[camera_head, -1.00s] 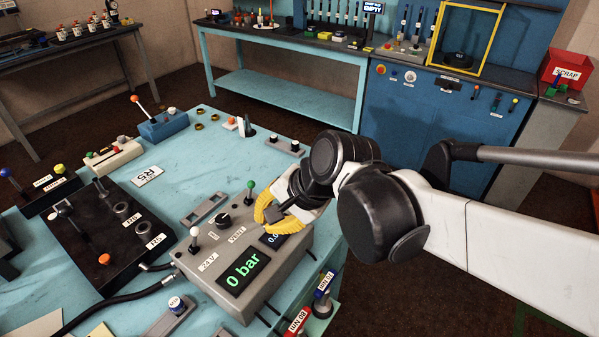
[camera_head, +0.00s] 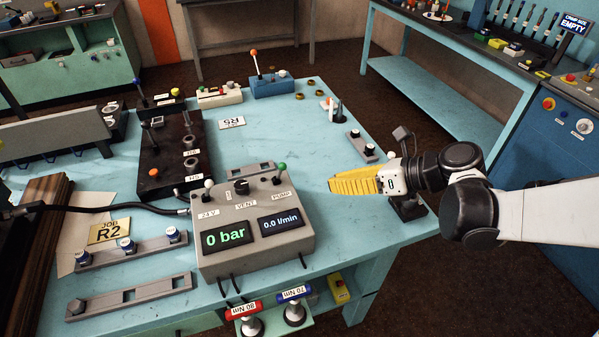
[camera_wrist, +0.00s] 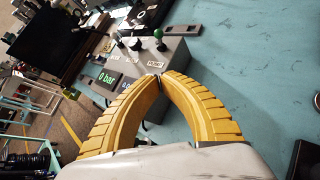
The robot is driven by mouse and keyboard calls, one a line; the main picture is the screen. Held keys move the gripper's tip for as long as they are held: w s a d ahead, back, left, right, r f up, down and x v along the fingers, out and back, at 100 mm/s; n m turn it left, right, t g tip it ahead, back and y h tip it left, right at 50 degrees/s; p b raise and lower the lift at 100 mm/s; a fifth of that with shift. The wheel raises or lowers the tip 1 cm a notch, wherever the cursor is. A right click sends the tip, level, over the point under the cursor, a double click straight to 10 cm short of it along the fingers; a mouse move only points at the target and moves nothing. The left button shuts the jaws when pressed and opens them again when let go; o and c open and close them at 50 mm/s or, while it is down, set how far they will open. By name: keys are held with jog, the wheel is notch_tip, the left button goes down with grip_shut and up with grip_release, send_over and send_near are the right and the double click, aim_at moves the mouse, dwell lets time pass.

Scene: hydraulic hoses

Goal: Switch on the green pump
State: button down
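The grey pump control box (camera_head: 255,262) stands on the table, its displays reading 0 bar and 0.0 l/min. Its green-knobbed lever (camera_head: 281,168) is at the right rear, by the PUMP label (camera_head: 281,195); it also shows in the wrist view (camera_wrist: 158,33). A white-knobbed lever (camera_head: 208,184) stands by the 24 V label, with a black VENT knob (camera_head: 241,187) between. My gripper (camera_head: 331,185), with yellow ribbed fingers, is to the right of the box, apart from the green lever. In the wrist view its fingertips (camera_wrist: 158,79) meet, with nothing between them.
A small grey block with black knobs (camera_head: 361,146) lies behind my gripper. A black manifold (camera_head: 160,176) and a hose (camera_head: 110,206) lie left of the box. Red and blue torque tools (camera_head: 293,294) stand at the front edge.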

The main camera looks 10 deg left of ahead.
jog(key=shift+a, duration=0.1)
jog(key=b, duration=0.4)
send_near(280, 171)
jog(key=a+f, duration=0.5)
jog(key=shift+a+f, duration=0.1)
jog(key=shift+w+a, duration=0.15)
jog(key=shift+a, duration=0.15)
